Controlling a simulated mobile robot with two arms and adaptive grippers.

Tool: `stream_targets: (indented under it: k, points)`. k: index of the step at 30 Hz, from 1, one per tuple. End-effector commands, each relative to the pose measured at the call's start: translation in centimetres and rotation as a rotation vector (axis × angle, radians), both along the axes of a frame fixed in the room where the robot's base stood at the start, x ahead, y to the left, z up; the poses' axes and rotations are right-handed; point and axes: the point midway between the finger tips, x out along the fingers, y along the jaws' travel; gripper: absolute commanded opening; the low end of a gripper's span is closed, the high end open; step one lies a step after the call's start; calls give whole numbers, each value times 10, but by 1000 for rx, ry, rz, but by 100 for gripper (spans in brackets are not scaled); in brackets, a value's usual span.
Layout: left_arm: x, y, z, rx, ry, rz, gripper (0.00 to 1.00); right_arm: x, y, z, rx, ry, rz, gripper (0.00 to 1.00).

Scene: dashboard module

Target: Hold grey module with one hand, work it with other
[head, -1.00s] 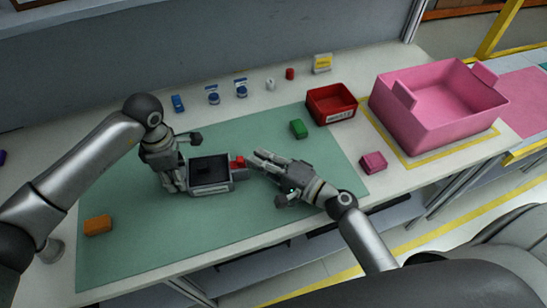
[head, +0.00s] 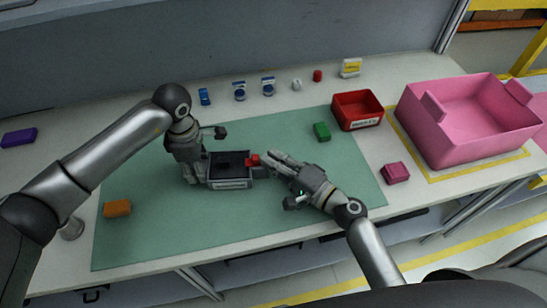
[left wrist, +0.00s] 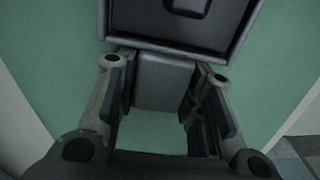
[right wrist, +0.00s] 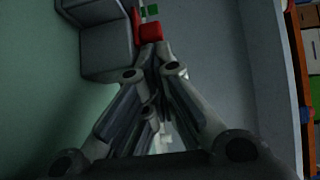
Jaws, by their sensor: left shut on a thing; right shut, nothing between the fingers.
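The grey module (head: 230,184), an open-topped box with a dark inside, sits on the green mat. Its body shows at the top of the left wrist view (left wrist: 232,40). My left gripper (head: 203,172) is shut on the grey block (left wrist: 163,82) at the module's left end. A red part (head: 253,160) sticks out at the module's right side. My right gripper (head: 272,157) is shut and empty, its fingertips close to the red part. In the right wrist view the red part (right wrist: 150,32) lies just beyond the fingertips (right wrist: 153,50); I cannot tell whether they touch.
The green mat (head: 150,240) is clear in front. An orange block (head: 117,208) lies left, a green block (head: 322,131) behind right. A red bin (head: 358,111), pink block (head: 396,172) and large pink crate (head: 450,140) stand right. Several small items line the back.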

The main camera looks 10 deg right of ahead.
Motion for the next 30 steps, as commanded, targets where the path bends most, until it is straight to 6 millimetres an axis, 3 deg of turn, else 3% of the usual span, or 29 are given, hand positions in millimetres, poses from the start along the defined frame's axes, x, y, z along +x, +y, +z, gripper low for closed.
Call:
stream_targets:
  k: [6, 15, 22, 30]
  points:
    - [0, 0, 0, -2, -1, 1, 0, -6, -38, -1, -7, 1, -5, 0]
    - [0, 0, 0, -1, -1, 1, 0, -62, -77, -1, -2, 3, -6, 0]
    - [0, 0, 0, -1, -1, 2, 0, -84, -92, -1, -3, 1, -6, 0]
    - [1, 0, 0, -1, -1, 2, 0, -87, -95, 0, -2, -1, -5, 0]
